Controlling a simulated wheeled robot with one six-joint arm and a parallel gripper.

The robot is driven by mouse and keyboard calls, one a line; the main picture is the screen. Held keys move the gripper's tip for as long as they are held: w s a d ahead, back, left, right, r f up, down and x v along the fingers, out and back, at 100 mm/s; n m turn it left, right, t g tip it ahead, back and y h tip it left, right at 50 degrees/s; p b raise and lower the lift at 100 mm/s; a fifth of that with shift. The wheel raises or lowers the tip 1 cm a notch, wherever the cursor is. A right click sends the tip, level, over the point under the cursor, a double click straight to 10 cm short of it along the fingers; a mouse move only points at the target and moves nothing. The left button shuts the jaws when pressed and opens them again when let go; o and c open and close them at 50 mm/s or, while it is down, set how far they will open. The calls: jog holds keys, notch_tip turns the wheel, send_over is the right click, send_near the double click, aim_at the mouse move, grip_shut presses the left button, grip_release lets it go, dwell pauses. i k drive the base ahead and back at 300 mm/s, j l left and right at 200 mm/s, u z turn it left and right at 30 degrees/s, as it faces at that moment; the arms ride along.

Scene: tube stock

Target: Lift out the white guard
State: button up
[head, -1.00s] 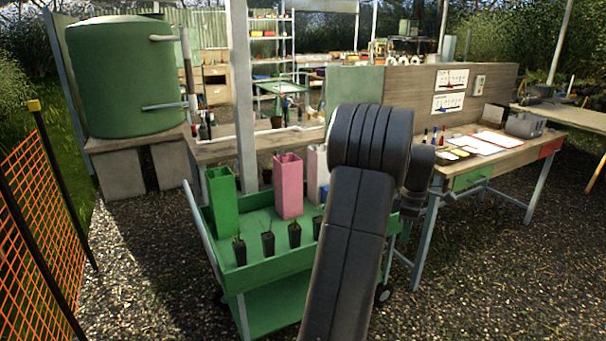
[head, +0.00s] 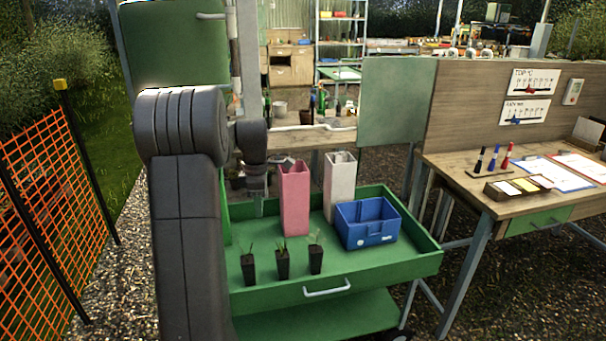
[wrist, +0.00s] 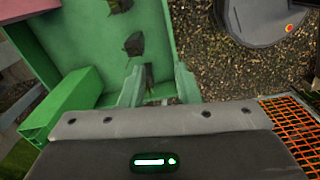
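The white guard (head: 340,186) is a tall, square, open-topped tube standing upright on the green cart (head: 400,266). It is right of the pink guard (head: 294,200) and behind the blue crate (head: 367,222). My gripper (wrist: 158,80) shows two fingers apart in the wrist view, with nothing between them but the cart edge and a dark pot beyond. The green guard (wrist: 68,108) lies left of the fingers there; in the head view my arm mostly hides it. The white guard is not seen in the wrist view.
Several small black pots with seedlings (head: 282,263) stand along the cart's front. A wooden bench (head: 480,200) with pens and papers is at the right. An orange mesh fence (head: 50,225) is at the left. Gravel lies around the cart.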

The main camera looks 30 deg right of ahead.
aim_at(340, 168)
jog(key=i+l, duration=0.15)
jog(key=l, duration=0.6)
jog(key=i+l+u, duration=0.15)
jog(key=l, duration=1.3)
jog(key=i+l+u, duration=0.15)
jog(key=l, duration=0.6)
